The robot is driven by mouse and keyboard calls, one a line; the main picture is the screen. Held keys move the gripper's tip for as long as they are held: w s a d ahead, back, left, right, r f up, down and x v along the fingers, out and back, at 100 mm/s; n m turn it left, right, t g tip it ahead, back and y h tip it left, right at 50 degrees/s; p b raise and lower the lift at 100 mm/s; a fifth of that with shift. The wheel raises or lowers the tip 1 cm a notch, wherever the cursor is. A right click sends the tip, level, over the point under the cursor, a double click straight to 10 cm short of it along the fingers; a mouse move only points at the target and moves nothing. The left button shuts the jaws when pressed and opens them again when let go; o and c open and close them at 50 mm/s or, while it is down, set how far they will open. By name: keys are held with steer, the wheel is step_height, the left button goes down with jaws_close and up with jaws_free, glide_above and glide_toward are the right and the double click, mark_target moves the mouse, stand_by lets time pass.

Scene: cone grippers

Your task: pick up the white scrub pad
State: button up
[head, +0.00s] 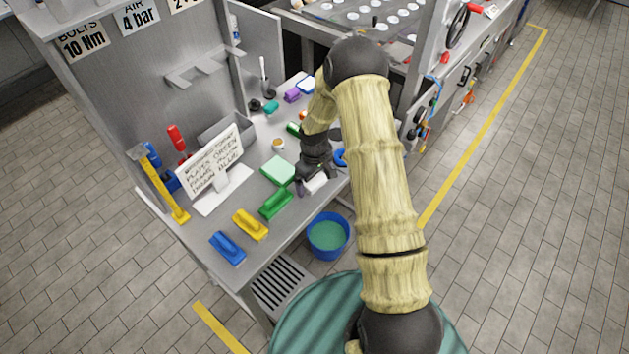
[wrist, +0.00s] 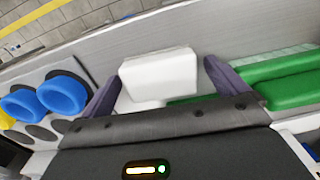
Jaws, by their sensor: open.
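The white scrub pad (wrist: 158,74) is a pale block in the middle of the wrist view, lying on the grey bench top. In the head view it shows as a small white block (head: 316,183) near the bench's front edge, just below my gripper (head: 308,188). In the wrist view my gripper (wrist: 160,85) is open, with one dark purple finger on each side of the pad. Whether either finger touches the pad I cannot tell.
Blue round cups (wrist: 63,94) sit on the other side. A pale green pad (head: 278,171) lies behind. A blue bucket (head: 328,238) stands below the bench edge.

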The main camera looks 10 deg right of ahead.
mark_target(314, 179)
steer(key=c, duration=1)
steer(key=shift+c, duration=0.2)
step_height(314, 179, up, 10)
steer(key=b, duration=0.2)
steer(key=shift+b, duration=0.3)
steer(key=o, duration=0.3)
steer(key=shift+c, duration=1.2)
